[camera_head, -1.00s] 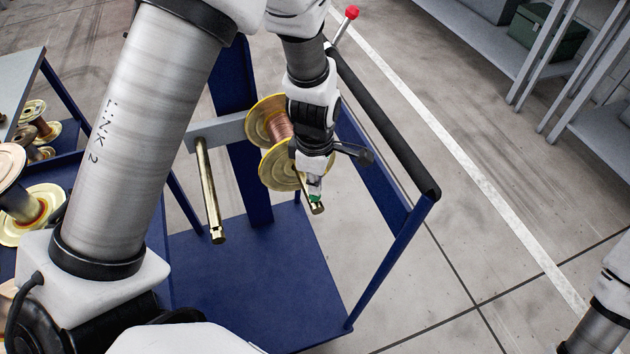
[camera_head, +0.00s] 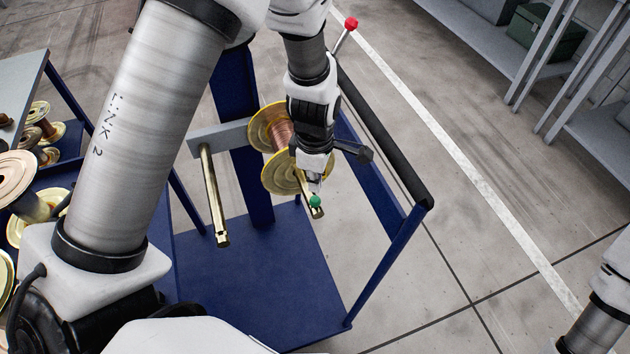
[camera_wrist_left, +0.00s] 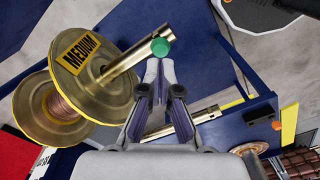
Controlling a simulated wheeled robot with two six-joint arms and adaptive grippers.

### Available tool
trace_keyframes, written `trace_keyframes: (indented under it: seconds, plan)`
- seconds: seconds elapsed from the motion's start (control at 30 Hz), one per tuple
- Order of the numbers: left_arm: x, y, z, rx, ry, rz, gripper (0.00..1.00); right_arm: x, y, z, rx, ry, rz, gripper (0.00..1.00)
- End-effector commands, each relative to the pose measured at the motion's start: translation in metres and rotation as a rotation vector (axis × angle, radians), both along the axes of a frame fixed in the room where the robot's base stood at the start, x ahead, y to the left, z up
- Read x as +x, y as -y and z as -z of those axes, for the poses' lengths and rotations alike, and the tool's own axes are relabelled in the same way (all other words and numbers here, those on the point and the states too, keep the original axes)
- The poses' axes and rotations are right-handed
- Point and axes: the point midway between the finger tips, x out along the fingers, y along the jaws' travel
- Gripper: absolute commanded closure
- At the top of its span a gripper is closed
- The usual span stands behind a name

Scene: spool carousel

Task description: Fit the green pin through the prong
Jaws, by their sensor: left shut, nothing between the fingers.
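The green pin (camera_head: 315,201) shows as a round green head at the free end of a brass prong (camera_head: 304,188). In the left wrist view the green head (camera_wrist_left: 160,47) lies against the prong (camera_wrist_left: 125,63), just short of its tip; the pin's shank is hidden. A spool with copper wire (camera_head: 281,132) and yellow flanges sits farther back on this prong, and its flange reads MEDIUM in the wrist view. My left gripper (camera_head: 315,183) is shut and empty, just behind the green head. My right gripper is out of view.
A second, bare brass prong (camera_head: 212,195) stands to the left. The blue cart (camera_head: 250,280) has a black handle bar (camera_head: 385,140) to the right of my gripper. Several other spools are at the far left. The floor to the right is clear.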

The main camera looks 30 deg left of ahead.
Motion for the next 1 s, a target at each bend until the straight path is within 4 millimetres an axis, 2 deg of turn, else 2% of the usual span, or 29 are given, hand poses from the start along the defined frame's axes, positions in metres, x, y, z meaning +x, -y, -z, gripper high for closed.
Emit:
trace_keyframes:
  seconds: [0.3,0.43,0.57,0.87,0.97,1.0]
  plan:
    - [0.001,0.0,-0.077,0.0,0.006,0.0,1.0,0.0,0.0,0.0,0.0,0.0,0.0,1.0]
    - [0.001,0.0,-0.1,0.0,0.005,0.0,1.0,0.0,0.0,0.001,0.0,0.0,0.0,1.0]
    - [0.0,0.0,-0.109,0.0,0.002,-0.001,1.0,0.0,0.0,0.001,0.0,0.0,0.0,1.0]
    - [0.001,0.0,-0.11,0.0,0.007,0.01,1.0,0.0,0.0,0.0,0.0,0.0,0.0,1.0]
    - [0.014,0.001,-0.11,-0.001,0.07,0.029,1.0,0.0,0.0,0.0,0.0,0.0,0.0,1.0]
    - [0.024,0.001,-0.112,-0.005,0.114,0.035,1.0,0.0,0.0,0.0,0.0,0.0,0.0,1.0]
